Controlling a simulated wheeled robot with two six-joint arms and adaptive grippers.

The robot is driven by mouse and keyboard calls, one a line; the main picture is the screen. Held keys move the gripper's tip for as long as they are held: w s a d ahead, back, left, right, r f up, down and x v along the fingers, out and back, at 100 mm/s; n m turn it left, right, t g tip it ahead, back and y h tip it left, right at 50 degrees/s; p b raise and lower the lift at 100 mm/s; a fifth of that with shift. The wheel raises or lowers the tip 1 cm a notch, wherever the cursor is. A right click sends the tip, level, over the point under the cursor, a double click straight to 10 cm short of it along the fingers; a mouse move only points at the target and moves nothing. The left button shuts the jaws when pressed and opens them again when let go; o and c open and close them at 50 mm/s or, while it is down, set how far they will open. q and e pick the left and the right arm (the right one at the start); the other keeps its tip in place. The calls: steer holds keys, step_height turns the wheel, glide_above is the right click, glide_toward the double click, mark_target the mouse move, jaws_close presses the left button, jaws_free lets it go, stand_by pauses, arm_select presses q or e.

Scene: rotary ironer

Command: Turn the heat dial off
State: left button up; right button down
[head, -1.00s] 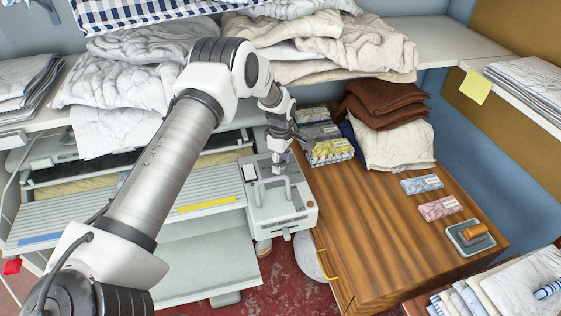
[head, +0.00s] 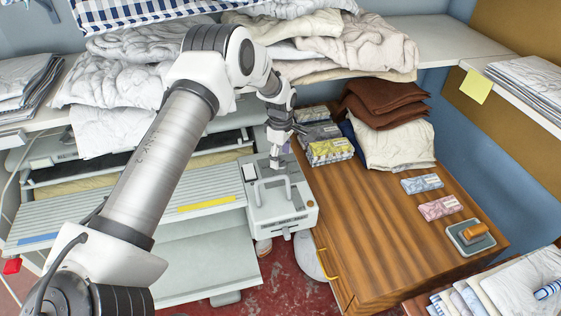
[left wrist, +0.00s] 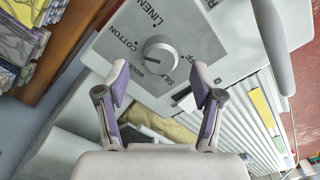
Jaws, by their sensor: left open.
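The heat dial (left wrist: 160,53) is a round light-grey knob on a grey panel printed with COTTON, LINEN, WOOL and SILK. A dark pointer line on its face runs toward the left, on the WOOL side; its exact setting is hard to read. My left gripper (left wrist: 161,76) is open, its two purple-lined fingers on either side of and just short of the dial. In the head view my left gripper (head: 276,160) points down over the control box (head: 284,213) at the ironer's right end and hides the dial. My right gripper is not in view.
A raised grey handle (head: 273,183) stands on the box close to the gripper. The wooden cabinet (head: 375,225) to the right carries boxes (head: 331,152) and folded cloths (head: 392,145). The ironer's slatted board (head: 130,205) lies to the left. A shelf of linens is behind.

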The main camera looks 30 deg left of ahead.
mark_target(281, 163)
arm_select(q)
step_height(281, 163, up, 9)
stand_by(0.6)
